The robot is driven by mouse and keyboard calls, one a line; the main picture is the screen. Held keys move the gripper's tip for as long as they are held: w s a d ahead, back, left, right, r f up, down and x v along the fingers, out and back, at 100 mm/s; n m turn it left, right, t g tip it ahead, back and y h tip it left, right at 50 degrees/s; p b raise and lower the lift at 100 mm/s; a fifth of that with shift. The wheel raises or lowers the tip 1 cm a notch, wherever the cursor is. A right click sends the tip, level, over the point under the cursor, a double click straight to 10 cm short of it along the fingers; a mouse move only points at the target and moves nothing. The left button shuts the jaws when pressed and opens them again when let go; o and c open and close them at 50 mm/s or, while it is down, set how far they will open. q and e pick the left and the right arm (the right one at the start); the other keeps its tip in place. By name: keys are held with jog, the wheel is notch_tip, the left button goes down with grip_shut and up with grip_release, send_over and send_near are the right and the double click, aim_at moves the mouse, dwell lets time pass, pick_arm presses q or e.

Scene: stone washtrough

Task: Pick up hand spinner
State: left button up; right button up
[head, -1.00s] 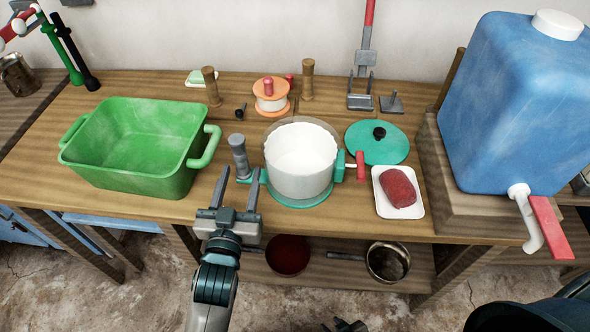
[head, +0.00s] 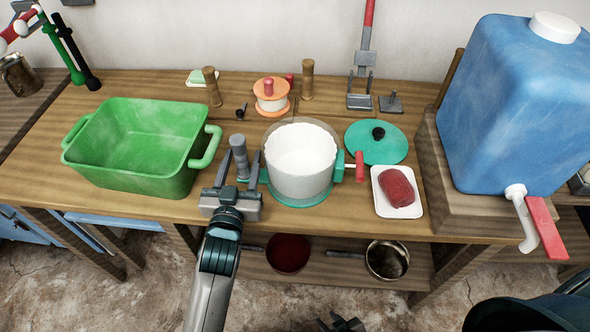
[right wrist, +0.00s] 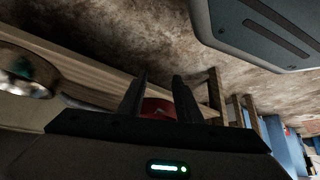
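What looks like the hand spinner is a white drum (head: 302,160) in a clear tub on a teal base, with a red-handled crank (head: 360,166) on its right. A grey upright grip (head: 239,146) stands at its left side and seems joined to it. My left gripper (head: 237,166) is open, its two fingers on either side of the grey grip's lower part. I cannot tell whether they touch it. My right gripper (head: 342,322) is low over the floor, below the bench. In the right wrist view its fingers (right wrist: 158,95) are apart and empty.
A green basin (head: 135,140) stands left of the spinner. A teal lid (head: 376,142) and a white tray (head: 399,205) with red meat are to the right. A blue water container (head: 515,110) stands at far right. Pans (head: 387,260) sit on the lower shelf.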

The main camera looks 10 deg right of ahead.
pick_arm(q)
grip_shut()
jog(key=shift+r, duration=0.1)
jog(key=shift+r, duration=0.15)
pick_arm(e)
jog(key=shift+s+r, duration=0.1)
